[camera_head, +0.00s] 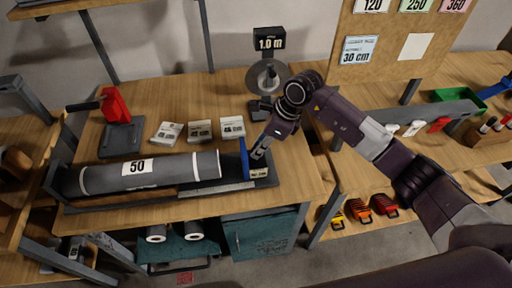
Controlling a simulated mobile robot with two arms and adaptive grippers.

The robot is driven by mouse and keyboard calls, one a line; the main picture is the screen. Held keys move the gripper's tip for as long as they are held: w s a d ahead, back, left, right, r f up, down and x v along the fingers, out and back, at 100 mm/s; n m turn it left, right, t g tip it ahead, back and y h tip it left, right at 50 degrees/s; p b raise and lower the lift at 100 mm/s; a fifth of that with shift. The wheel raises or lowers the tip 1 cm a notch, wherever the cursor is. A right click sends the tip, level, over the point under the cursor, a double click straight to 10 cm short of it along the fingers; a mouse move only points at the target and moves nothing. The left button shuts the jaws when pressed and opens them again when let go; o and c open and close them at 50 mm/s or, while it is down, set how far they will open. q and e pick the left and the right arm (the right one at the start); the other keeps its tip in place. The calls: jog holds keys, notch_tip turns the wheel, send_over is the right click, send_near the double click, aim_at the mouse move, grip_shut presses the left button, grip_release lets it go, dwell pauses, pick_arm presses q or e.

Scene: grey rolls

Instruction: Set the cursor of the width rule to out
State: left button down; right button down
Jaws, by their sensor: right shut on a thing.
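The width rule (217,188) is a grey strip along the front right of the dark roll cradle on the wooden bench. A blue upright plate (244,158), which looks like its cursor, stands near the right end of the strip, just right of the grey roll (150,174) labelled 50. My right gripper (259,152) comes down from the right and is shut at the blue plate's right side; the exact contact is too small to see. A small pale label (258,173), unreadable here, lies below the gripper. My left gripper is out of view.
A red device (114,104) on a dark base stands at the back left. Several small cards (200,130) lie behind the roll. Another bench with a green tray (458,95) is at the right.

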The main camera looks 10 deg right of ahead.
jog(key=c, duration=1.7)
grip_release()
jog(key=v, duration=1.2)
jog(key=shift+s+d, duration=0.1)
